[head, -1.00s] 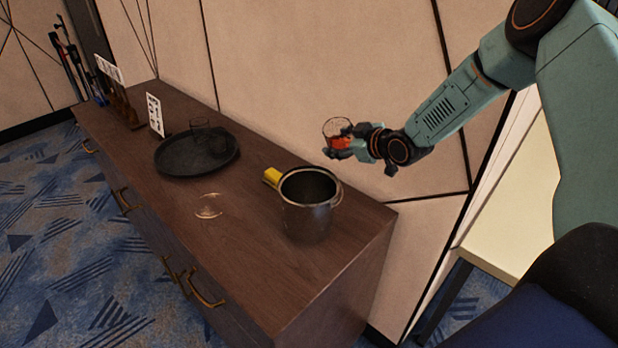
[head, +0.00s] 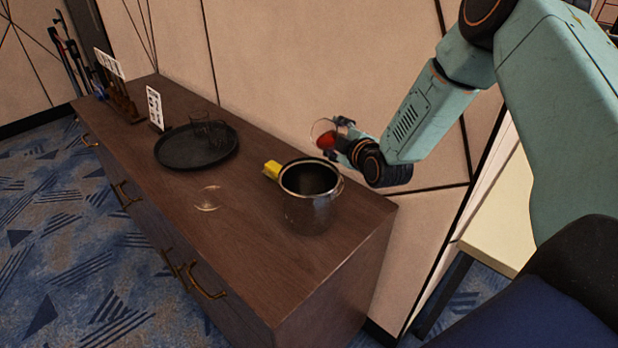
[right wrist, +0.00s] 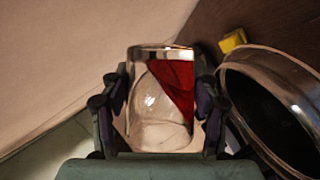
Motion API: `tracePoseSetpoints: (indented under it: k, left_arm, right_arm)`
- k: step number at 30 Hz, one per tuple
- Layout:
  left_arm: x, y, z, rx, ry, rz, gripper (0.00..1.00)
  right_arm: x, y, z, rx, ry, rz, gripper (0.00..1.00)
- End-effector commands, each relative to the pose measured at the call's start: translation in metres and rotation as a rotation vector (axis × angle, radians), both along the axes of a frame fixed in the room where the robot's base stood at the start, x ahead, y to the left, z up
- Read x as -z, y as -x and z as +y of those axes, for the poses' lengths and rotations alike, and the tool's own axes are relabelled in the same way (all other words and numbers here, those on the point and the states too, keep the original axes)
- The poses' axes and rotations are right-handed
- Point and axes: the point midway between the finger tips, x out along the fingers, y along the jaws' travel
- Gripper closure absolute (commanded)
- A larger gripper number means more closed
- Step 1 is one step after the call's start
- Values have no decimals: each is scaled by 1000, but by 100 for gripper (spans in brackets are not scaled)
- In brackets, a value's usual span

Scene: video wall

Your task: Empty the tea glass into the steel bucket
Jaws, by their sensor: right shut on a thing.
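The tea glass (head: 322,132) is clear and holds red tea. My right gripper (head: 338,142) is shut on it, above the back edge of the cabinet and behind the bucket. In the right wrist view the glass (right wrist: 160,100) sits between both fingers, and the red tea lies slanted towards one side, so the glass is tilted. The steel bucket (head: 309,205) stands upright on the cabinet; its open rim also shows at the right of the right wrist view (right wrist: 275,65). The inside of the bucket is dark. My left gripper is not in view.
A wooden cabinet (head: 240,245) carries a black round tray (head: 175,155) with clear glasses on it. A yellow object (head: 272,169) lies beside the bucket. A clear round glass item (head: 208,198) lies in front. White cards (head: 155,108) stand further left. The wall is close behind.

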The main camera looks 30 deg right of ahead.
Motion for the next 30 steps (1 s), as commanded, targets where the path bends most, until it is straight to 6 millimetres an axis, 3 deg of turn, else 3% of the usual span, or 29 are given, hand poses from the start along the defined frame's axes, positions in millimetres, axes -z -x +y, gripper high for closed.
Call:
tracePoseSetpoints:
  k: [18,30]
  left_arm:
    - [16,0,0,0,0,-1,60]
    - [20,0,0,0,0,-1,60]
  right_arm:
    - [5,0,0,1,104,-40,85]
    - [-6,2,3,0,215,-83,85]
